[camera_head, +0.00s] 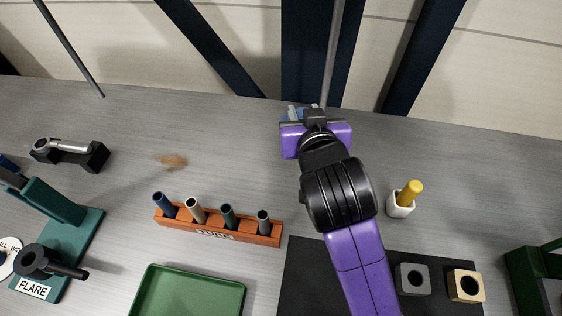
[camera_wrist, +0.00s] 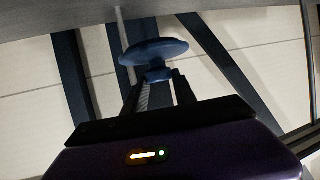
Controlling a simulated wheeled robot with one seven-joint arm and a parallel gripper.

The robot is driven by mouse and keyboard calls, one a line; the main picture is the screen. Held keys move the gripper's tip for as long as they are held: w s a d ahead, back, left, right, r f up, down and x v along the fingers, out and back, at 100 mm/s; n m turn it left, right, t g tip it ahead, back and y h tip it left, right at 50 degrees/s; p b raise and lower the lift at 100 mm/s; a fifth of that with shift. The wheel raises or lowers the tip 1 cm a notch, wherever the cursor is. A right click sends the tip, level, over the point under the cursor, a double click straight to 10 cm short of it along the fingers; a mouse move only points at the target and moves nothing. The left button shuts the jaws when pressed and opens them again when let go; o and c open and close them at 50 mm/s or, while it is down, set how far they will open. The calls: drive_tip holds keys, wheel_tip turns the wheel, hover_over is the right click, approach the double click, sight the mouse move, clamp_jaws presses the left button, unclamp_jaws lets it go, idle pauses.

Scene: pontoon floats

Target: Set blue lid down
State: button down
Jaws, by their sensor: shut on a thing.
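The blue lid (camera_wrist: 155,50) is a round disc with a short stem, held at the tips of my gripper (camera_wrist: 156,77) in the wrist view. The two fingers are shut on the stem, and the disc stands out beyond the fingertips. In the head view my gripper (camera_head: 305,112) is at the back of the grey table, and only a small part of the blue lid (camera_head: 287,115) shows beside it. My gripper's body hides the rest. I cannot tell how far the lid is from the table surface.
An orange rack (camera_head: 235,230) labelled TUBE holds several tubes. A green tray (camera_head: 190,292), a dark mat (camera_head: 305,285), and a white holder (camera_head: 400,207) with a yellow-handled item stand nearer. A teal FLARE tool (camera_head: 60,250) is at left.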

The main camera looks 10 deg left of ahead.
wheel_tip(320, 180, down, 19)
drive_tip(key=shift+s+r+p, duration=0.1)
drive_tip(key=shift+p, duration=0.35)
drive_tip(key=c, duration=1.1)
unclamp_jaws()
drive_tip(key=shift+o, duration=0.4)
drive_tip(key=shift+s, duration=0.4)
drive_tip(key=b+v, duration=0.1)
drive_tip(key=v, duration=1)
drive_tip(key=shift+r, duration=0.15)
drive_tip(key=shift+d, duration=0.1)
